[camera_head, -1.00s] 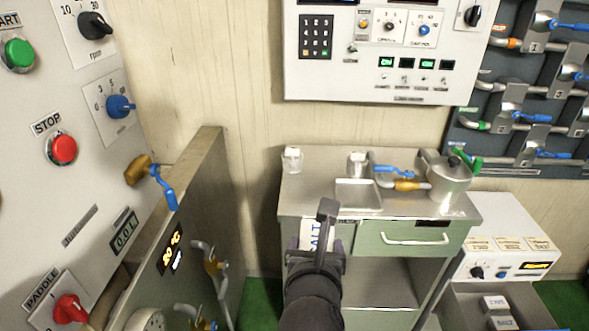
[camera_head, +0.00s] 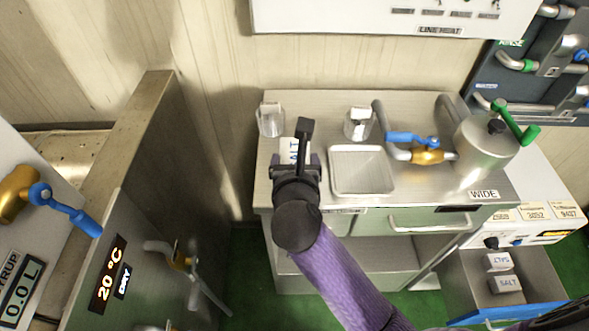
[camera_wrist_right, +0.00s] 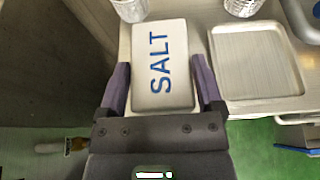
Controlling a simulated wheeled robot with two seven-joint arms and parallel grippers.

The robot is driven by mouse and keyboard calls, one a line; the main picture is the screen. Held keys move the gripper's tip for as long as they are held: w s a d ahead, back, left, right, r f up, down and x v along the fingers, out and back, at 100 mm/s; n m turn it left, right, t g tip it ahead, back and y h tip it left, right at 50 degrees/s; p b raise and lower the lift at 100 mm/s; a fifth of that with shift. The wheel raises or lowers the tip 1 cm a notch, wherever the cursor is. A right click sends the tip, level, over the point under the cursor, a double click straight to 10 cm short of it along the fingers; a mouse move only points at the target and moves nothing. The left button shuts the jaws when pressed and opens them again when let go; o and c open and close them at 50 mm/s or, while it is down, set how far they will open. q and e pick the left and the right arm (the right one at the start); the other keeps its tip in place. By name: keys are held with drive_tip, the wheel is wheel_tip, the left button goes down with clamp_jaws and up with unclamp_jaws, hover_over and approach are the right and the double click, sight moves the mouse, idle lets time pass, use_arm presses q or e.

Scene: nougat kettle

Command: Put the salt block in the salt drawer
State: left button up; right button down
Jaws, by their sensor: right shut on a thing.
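The white salt block (camera_head: 288,150) with blue SALT lettering is in my right gripper (camera_head: 297,161), over the left part of the metal counter (camera_head: 300,103). In the right wrist view the block (camera_wrist_right: 160,65) lies between the two purple fingers of the gripper (camera_wrist_right: 160,80), lettering facing the camera. Whether its underside touches the counter I cannot tell. A green drawer front (camera_head: 480,216) with a handle is under the counter. My left gripper is out of view.
A shallow square tray (camera_head: 361,150) is right of the block. Two clear cups (camera_head: 270,120) (camera_head: 359,124) stand behind. A blue-handled valve (camera_head: 425,146) and a lidded pot (camera_head: 484,148) are to the right. A tall metal panel (camera_head: 130,205) stands left.

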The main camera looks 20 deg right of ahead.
wheel_tip(320, 180, down, 4)
drive_tip(key=shift+f+b, duration=0.15)
drive_tip(key=shift+b, duration=0.8)
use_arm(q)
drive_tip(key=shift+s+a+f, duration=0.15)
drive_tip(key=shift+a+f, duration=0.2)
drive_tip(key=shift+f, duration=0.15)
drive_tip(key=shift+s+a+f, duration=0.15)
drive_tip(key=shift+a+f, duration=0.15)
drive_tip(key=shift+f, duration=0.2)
use_arm(e)
unclamp_jaws()
